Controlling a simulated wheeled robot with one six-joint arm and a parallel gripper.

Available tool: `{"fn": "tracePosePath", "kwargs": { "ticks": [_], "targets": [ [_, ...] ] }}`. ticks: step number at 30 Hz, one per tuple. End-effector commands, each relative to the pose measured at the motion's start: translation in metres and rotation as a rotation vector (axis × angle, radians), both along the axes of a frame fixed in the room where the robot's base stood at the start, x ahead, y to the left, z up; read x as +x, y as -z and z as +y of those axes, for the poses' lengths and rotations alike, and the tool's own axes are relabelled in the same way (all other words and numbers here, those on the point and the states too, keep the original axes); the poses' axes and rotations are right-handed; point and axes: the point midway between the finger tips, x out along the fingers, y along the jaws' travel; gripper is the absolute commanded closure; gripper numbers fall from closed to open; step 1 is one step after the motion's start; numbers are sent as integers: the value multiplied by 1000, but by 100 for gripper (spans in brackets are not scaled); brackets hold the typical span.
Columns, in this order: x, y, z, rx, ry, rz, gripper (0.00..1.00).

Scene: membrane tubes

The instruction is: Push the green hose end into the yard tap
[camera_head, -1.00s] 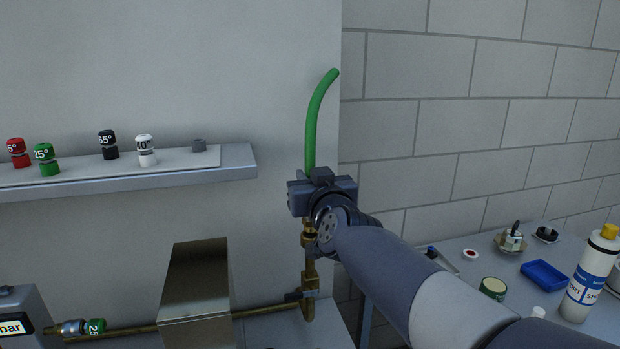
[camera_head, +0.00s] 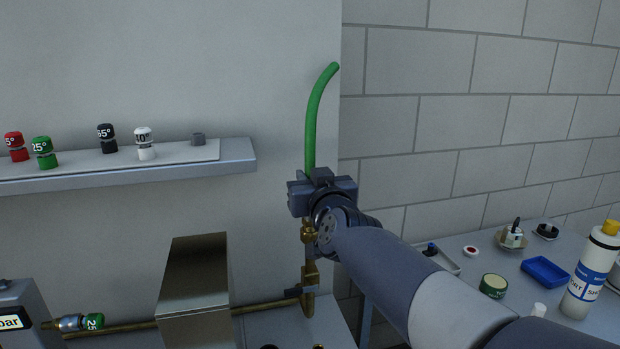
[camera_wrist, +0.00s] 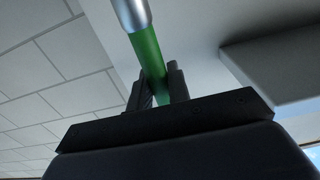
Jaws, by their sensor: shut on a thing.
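The green hose (camera_head: 313,130) rises from my gripper (camera_head: 322,192) in the head view and curves to the right at its top. My gripper is shut on it. In the wrist view the hose (camera_wrist: 148,55) runs between the two fingers (camera_wrist: 160,88), with a silver sleeve (camera_wrist: 131,12) at the picture's top edge; I cannot tell whether this sleeve belongs to the hose or the tap. A brass tap (camera_head: 308,236) shows directly below my gripper on an upright pipe. The hose's lower end is hidden behind my gripper, so I cannot tell whether it meets the tap.
A brass pipe (camera_head: 262,307) runs left behind a metal box (camera_head: 196,285). A shelf (camera_head: 235,169) with several coloured caps is on the wall at left. At right, a table holds a blue tray (camera_head: 545,271), a green-sided tin (camera_head: 493,286) and a white bottle (camera_head: 590,275).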

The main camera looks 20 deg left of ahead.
Motion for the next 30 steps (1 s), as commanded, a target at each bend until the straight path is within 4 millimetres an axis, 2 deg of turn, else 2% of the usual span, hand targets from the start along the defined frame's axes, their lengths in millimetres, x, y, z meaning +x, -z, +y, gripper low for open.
{"fn": "tracePosePath", "kwargs": {
  "ticks": [23,24,30],
  "targets": [
    [0,15,0,-2,-1,3,100],
    [0,15,0,-2,-1,3,81],
    [0,14,0,-1,0,2,64]
  ]
}}
